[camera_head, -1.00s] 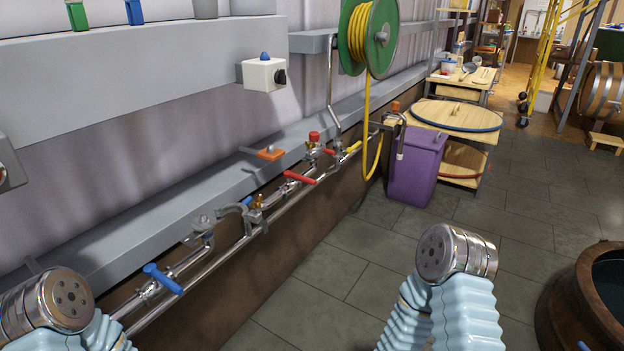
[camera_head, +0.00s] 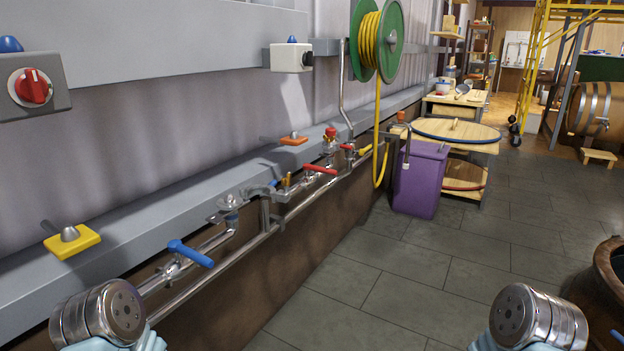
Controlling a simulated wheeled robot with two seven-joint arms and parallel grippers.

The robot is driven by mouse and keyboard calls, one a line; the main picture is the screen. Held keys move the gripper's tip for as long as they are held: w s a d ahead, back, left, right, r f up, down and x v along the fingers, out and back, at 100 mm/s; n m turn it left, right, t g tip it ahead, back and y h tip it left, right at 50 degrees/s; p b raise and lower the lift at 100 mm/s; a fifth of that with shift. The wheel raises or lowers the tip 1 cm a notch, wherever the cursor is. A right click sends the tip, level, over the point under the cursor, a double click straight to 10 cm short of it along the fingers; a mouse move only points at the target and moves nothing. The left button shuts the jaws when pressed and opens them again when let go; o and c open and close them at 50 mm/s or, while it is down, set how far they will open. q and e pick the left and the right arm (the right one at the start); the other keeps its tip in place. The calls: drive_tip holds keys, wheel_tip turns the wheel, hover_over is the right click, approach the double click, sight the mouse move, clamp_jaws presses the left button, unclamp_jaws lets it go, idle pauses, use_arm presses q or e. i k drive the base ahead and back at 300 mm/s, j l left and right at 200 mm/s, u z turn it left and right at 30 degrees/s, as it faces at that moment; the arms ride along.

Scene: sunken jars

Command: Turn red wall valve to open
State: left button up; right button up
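A red lever handle (camera_head: 320,169) sits on a valve in the steel pipe run along the left wall, lying roughly along the pipe. A smaller red handle (camera_head: 347,146) and a red round cap (camera_head: 330,132) show just beyond it. A blue lever (camera_head: 190,253) is on the nearer pipe. Parts of both my arms show at the bottom edge, ending in metal joints, well short of the red lever. Neither gripper's fingers are in view, so I cannot see if they are open or shut.
A grey box with a red rotary knob (camera_head: 33,86) is on the wall at left. A yellow-plated fitting (camera_head: 72,241) is on the ledge. The tiled floor (camera_head: 400,270) is clear in the middle.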

sight(306, 166)
drive_tip(key=i+l, duration=0.2)
drive_tip(key=l, duration=0.15)
drive_tip(key=i+l+u, duration=0.1)
drive_tip(key=l, duration=0.3)
drive_tip(key=i+l+u, duration=0.1)
drive_tip(key=i+l, duration=0.15)
drive_tip(key=l, duration=0.15)
